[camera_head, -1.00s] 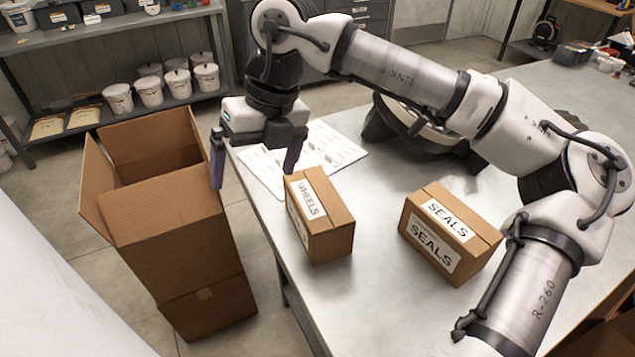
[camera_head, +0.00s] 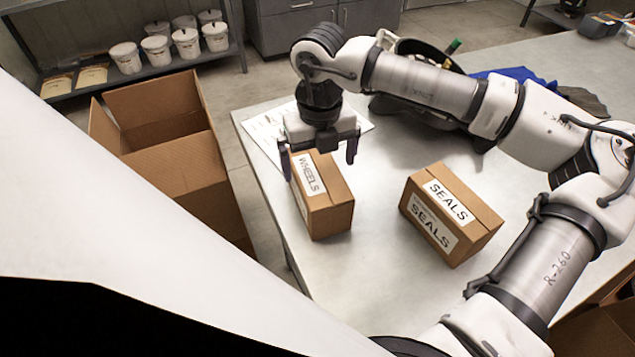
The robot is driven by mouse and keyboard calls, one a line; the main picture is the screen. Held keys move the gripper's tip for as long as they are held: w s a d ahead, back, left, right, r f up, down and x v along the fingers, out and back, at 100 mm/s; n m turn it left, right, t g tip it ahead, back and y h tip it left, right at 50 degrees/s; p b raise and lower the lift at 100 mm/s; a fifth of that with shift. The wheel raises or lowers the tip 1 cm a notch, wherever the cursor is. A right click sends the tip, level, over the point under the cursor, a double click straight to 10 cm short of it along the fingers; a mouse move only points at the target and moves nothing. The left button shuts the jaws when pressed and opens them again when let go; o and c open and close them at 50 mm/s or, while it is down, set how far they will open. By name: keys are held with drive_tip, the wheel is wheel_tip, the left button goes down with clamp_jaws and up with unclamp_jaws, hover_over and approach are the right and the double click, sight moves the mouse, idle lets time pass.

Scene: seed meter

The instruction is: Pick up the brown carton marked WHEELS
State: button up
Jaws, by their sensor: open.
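The brown carton marked WHEELS (camera_head: 330,208) stands on the metal table near its left edge, with a white label on its top and another on its left side. My gripper (camera_head: 319,168) points down over the far end of this carton. Its two dark fingers are spread apart, one toward the left side and one toward the right side of the carton. The gripper is open and holds nothing. I cannot tell how far down the fingers reach beside the carton or whether they touch it.
A brown carton marked SEALS (camera_head: 450,213) stands to the right on the table (camera_head: 375,270). A large open cardboard box (camera_head: 170,160) stands left of the table. White sheets lie behind the gripper. A dark container (camera_head: 415,110) with a blue cloth (camera_head: 515,75) nearby is farther back.

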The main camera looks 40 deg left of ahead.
drive_tip(key=f, duration=0.1)
drive_tip(key=f+p, duration=0.1)
drive_tip(key=f, duration=0.2)
drive_tip(key=shift+s, duration=0.25)
drive_tip(key=shift+a, duration=0.1)
drive_tip(key=c, duration=1.4)
drive_tip(key=shift+r, duration=0.15)
drive_tip(key=shift+c, duration=0.2)
